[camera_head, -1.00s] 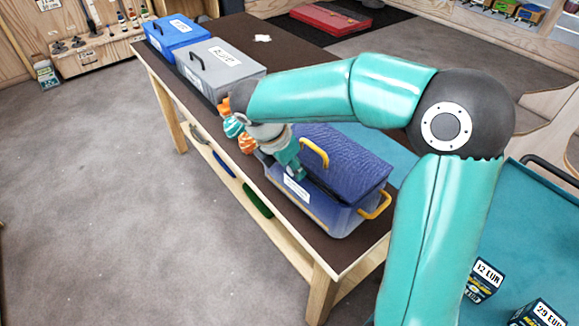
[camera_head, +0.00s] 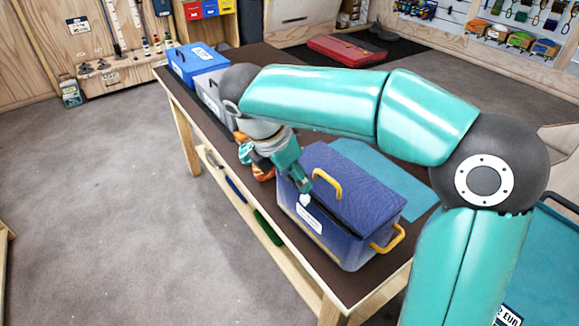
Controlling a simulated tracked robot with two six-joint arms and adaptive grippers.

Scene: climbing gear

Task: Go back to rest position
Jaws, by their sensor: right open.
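My right arm reaches in from the right and over the table. My right gripper (camera_head: 304,192) points down at the near left edge of the dark blue box (camera_head: 352,190), close to its white label. It is open and I see nothing held in it; whether it touches the box cannot be told. The box has a blue lid with a yellow handle on top and another yellow handle on its right end. My left gripper is not in view.
A blue box (camera_head: 195,62) and a grey box, partly hidden by my arm, stand at the table's (camera_head: 256,54) far end. A teal mat (camera_head: 395,178) lies behind the dark blue box. A red case (camera_head: 346,49) lies farther back. The floor (camera_head: 120,190) to the left is clear.

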